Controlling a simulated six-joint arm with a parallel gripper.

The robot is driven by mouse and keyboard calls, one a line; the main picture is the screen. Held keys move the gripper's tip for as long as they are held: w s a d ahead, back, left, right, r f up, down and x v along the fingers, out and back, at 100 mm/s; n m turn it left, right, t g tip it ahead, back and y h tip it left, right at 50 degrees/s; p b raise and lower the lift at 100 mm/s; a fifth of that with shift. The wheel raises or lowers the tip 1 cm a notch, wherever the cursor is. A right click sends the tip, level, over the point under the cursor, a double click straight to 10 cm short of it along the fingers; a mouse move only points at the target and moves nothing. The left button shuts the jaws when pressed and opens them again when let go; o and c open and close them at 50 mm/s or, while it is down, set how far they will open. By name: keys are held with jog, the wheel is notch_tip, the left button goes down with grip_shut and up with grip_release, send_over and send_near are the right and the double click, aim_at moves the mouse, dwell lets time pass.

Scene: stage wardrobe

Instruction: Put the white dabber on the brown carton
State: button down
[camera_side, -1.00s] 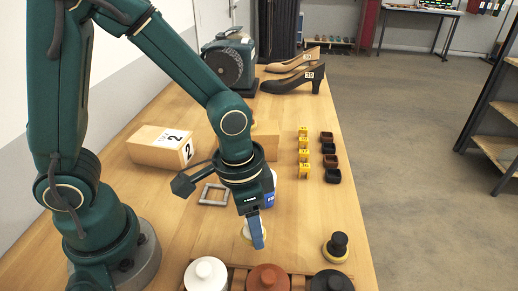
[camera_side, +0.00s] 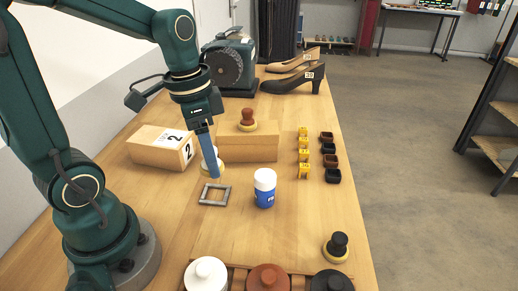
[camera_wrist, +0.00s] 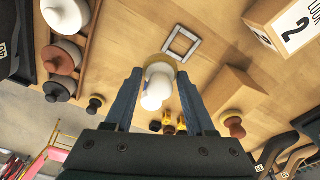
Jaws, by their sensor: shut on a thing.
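My gripper (camera_side: 214,176) is shut on the white dabber (camera_side: 206,162), with a blue finger covering part of it. The dabber is beside the left end of a plain brown carton (camera_side: 262,150), behind a grey square frame (camera_side: 203,195); its height above the table is hard to judge. A brown-knobbed dabber (camera_side: 247,121) sits on the carton's top. In the wrist view the white dabber (camera_wrist: 160,70) shows between my fingertips, and the carton (camera_wrist: 236,88) lies to their right.
A carton marked 2 (camera_side: 158,148) stands left of my gripper. A white and blue bottle (camera_side: 264,190) stands right of the frame. A black dabber (camera_side: 337,246) is near the right edge. Yellow and dark small items (camera_side: 304,152) stand right of the carton.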

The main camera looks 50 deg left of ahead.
jog(key=shift+a+r+n, duration=0.1)
jog(key=shift+r+n, duration=0.1)
jog(key=shift+n, duration=0.3)
jog(key=w+a+r+n+y, duration=0.1)
jog(key=w+a+r+n, duration=0.2)
jog(key=a+n, duration=0.55)
jog(key=n, duration=0.8)
send_over(171, 136)
jog(key=shift+g+y, duration=0.3)
jog(key=shift+y, duration=0.1)
jog(key=shift+s+d+f, duration=0.1)
jog(key=shift+f, duration=1.7)
jog(key=shift+s+d+f, duration=0.1)
jog(key=shift+f, duration=1.65)
jog(key=shift+f, duration=0.1)
jog(key=shift+c, duration=1.2)
grip_release()
